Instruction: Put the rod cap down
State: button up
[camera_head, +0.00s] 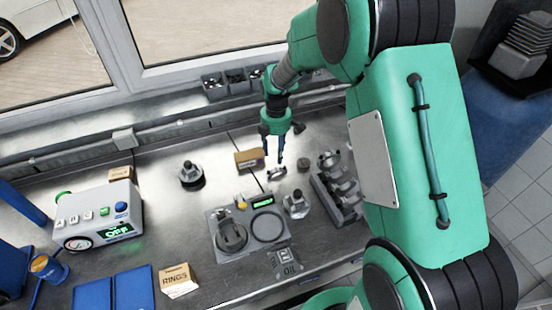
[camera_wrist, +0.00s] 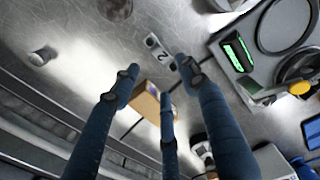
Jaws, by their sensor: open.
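The rod cap (camera_head: 277,174) is a small pale metal piece on the steel workbench, just below my gripper (camera_head: 274,157). In the wrist view the rod cap (camera_wrist: 160,50) shows a white face marked "2" with a dark hole at each end. My gripper's blue fingers (camera_wrist: 160,78) are spread around and just short of it in that view, with nothing between them. The cap appears to lie flat on the bench, apart from the fingertips. Whether a fingertip still touches it is hard to tell.
A small cardboard box (camera_head: 249,158) stands left of the cap, and a dark round piece (camera_head: 303,165) lies to its right. A grey device with a green display (camera_head: 224,215) is in front. The engine block (camera_head: 338,196) stands front right.

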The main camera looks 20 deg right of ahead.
jog(key=shift+r, duration=1.15)
jog(key=s+a+r+m+t, duration=0.1)
jog(key=s+r+m, duration=0.4)
jog(key=r, duration=0.5)
jog(key=s+a+r+m+t, duration=0.2)
jog(key=s+r+m, duration=0.1)
jog(key=s+r, duration=0.6)
jog(key=s+a+r+m+t, duration=0.1)
jog(key=s+r+m, duration=0.3)
jog(key=s, duration=0.5)
jog(key=s+a+r+m+t, duration=0.1)
jog(key=s+r+m, duration=0.2)
jog(key=s+m, duration=0.3)
jog(key=s, duration=0.4)
jog(key=shift+r+t, duration=0.3)
jog(key=shift+r, duration=0.1)
jog(key=shift+a, duration=0.1)
